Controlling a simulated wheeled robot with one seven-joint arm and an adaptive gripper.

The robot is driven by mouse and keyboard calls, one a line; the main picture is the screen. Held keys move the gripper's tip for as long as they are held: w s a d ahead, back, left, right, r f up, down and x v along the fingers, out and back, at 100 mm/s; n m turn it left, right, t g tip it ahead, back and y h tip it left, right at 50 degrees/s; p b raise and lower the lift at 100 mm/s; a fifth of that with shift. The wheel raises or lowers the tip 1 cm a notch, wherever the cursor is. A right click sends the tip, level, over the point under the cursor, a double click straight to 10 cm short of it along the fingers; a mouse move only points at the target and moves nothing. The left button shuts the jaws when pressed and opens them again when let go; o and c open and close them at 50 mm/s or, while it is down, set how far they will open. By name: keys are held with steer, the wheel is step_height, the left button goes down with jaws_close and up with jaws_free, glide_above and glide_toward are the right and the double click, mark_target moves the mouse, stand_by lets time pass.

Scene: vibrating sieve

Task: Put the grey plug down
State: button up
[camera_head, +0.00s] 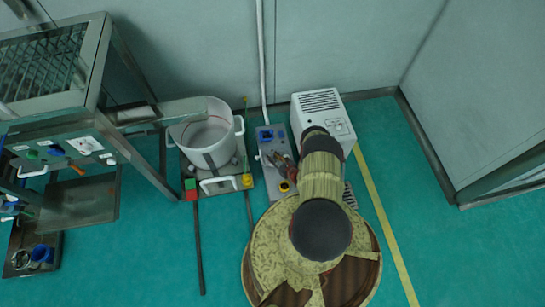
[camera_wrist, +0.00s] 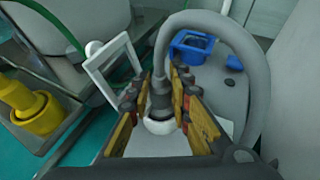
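My gripper (camera_wrist: 158,88) has its two yellow-padded fingers close on either side of the grey plug (camera_wrist: 159,100), which looks held between them. A thick grey cable arches up from the plug and down to the right. A white ring shows at the plug's lower end. Below is a light grey panel (camera_wrist: 218,98) with a blue socket frame (camera_wrist: 192,46) beyond the fingertips. In the head view my gripper (camera_head: 279,162) is over this panel (camera_head: 267,161), and its blue socket (camera_head: 266,135) shows clear. The plug is too small to make out there. Whether it touches the panel I cannot tell.
A white pot (camera_head: 205,136) with a square handle (camera_wrist: 110,70) stands just left of the panel. A yellow knob (camera_wrist: 35,110) is at its base's corner. A white vented box (camera_head: 325,112) is at the right. A metal sieve frame (camera_head: 58,70) is at far left.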

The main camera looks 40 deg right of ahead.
steer(key=o, duration=0.4)
steer(key=shift+o, duration=0.2)
